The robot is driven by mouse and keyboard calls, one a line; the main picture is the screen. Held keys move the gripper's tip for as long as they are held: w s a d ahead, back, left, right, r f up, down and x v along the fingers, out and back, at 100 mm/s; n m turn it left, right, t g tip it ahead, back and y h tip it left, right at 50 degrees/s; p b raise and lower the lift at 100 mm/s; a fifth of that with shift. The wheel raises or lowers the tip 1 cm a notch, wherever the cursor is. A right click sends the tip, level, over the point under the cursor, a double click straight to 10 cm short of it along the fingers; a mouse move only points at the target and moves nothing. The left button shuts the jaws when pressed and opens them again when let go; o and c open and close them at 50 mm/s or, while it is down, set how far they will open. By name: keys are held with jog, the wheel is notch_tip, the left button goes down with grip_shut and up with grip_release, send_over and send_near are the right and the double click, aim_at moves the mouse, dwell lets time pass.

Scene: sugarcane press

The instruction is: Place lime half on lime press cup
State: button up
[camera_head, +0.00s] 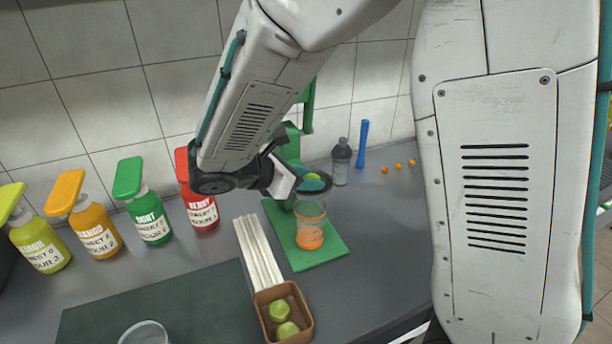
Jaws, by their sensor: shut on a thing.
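A green lime half (313,176) shows at the tip of my gripper (299,184), which is shut on it. The lime half is over the dark, round lime press cup (324,187); I cannot tell whether it touches the cup. The cup is part of a green press (307,105), mostly hidden behind my arm. My gripper comes in from the left, and its fingertips are partly hidden.
A clear cup with orange contents (310,232) stands on a green board (326,251) below the press cup. A box (263,299) holds limes in front. Syrup bottles (150,222) stand left. A grey bottle (341,163) and blue stick (363,144) stand right.

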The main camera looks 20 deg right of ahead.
jog(key=o, duration=0.7)
jog(key=shift+r, duration=0.2)
jog(key=v, duration=1.2)
jog(key=s+d+r+m+g+y, duration=0.3)
jog(key=s+d+m+y, duration=0.2)
jog(key=s+d+m, duration=0.55)
jog(key=shift+s+d+f+m+t+y, duration=0.1)
jog(key=shift+s+d+m+t+y, duration=0.25)
jog(key=shift+s+d+m+y, duration=0.75)
jog(key=shift+s+d+f+m+t+y, duration=0.15)
jog(key=shift+s+d+m+t+y, duration=0.25)
jog(key=shift+s+m+y, duration=1.3)
jog(key=shift+s+d+f+m+t+y, duration=0.1)
jog(key=shift+s+d+m+t+y, duration=0.45)
jog(key=shift+s+m, duration=1.5)
jog(key=shift+d, duration=0.15)
